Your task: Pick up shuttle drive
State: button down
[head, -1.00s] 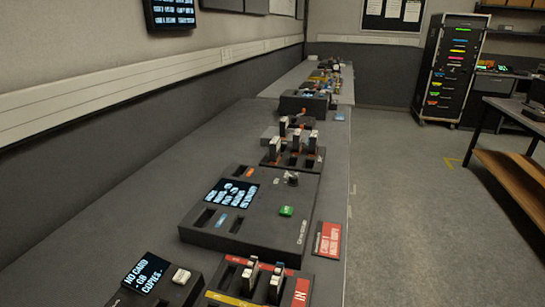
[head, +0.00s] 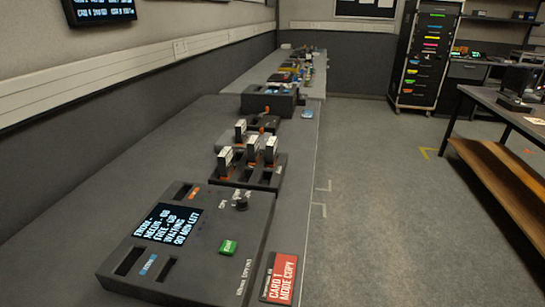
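Several upright drives with pale bodies and orange lower ends stand in a dark slotted rack (head: 243,180) on the long grey bench. One drive (head: 225,160) is at the front left, one (head: 253,147) in the middle, one (head: 271,151) at the right and one (head: 240,131) behind. Their labels are too small to read, so I cannot tell which is the shuttle drive. A dark copy unit (head: 205,260) lies in front of the rack, with a lit screen (head: 168,223), a green button (head: 228,247) and slots that look empty. My gripper is not in view.
A red sign (head: 282,277) reading "CARD 1 MODE COPY" lies at the bench's right edge. More equipment, including a dark box (head: 268,99), stands farther along. The floor (head: 370,190) right of the bench is clear; a table (head: 510,140) stands at the far right.

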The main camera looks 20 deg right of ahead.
aim_at(271, 145)
jog(key=i+l+u, duration=0.3)
jog(key=u, duration=0.15)
jog(key=i+l+u, duration=0.55)
jog(key=l+u, duration=0.4)
jog(key=k+j, duration=0.25)
jog(key=i+l, duration=0.25)
